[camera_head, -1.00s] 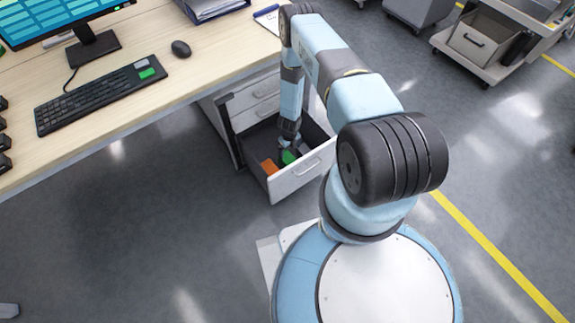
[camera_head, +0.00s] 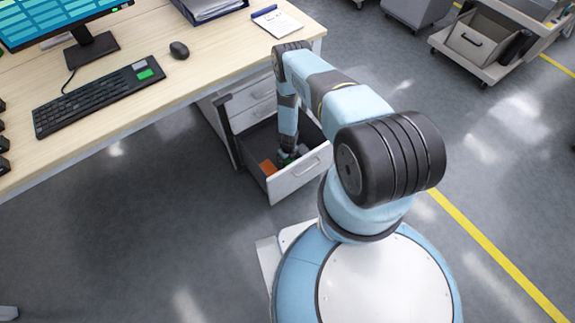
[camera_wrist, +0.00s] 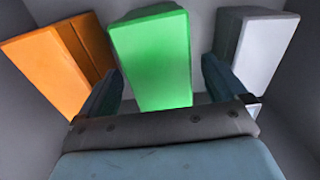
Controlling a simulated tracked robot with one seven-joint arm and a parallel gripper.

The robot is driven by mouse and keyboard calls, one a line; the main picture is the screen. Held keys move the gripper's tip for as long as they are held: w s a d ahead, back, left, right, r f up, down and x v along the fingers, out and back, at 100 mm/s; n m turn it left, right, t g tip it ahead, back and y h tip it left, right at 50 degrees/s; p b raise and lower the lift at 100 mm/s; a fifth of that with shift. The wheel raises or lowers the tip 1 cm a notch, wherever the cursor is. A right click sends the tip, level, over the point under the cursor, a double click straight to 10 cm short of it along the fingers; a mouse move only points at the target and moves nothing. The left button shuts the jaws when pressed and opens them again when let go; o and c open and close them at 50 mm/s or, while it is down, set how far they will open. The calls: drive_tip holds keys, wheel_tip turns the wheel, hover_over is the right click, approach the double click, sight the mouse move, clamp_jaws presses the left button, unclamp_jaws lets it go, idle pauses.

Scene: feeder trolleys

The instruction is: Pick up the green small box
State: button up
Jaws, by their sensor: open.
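The green small box (camera_wrist: 153,62) stands in the open drawer (camera_head: 292,180), in the middle of the wrist view. An orange box (camera_wrist: 45,72) is to its left and a white box (camera_wrist: 258,55) to its right. My gripper (camera_wrist: 162,92) is open, with one finger on each side of the green box. The fingers reach into the gaps between the boxes. I cannot tell whether they touch the green box. In the head view my arm mostly hides the green box, and the orange box (camera_head: 268,167) shows beside it.
The drawer walls rise close around the boxes. The desk (camera_head: 130,120) with a keyboard (camera_head: 100,97), mouse (camera_head: 179,50) and notepad (camera_head: 278,22) stands above and to the left. A trolley (camera_head: 482,45) is at the upper right.

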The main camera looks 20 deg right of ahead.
drive_tip(key=shift+f, duration=0.3)
drive_tip(key=c, duration=1.2)
drive_tip(key=shift+c, duration=0.4)
drive_tip(key=shift+r, duration=0.15)
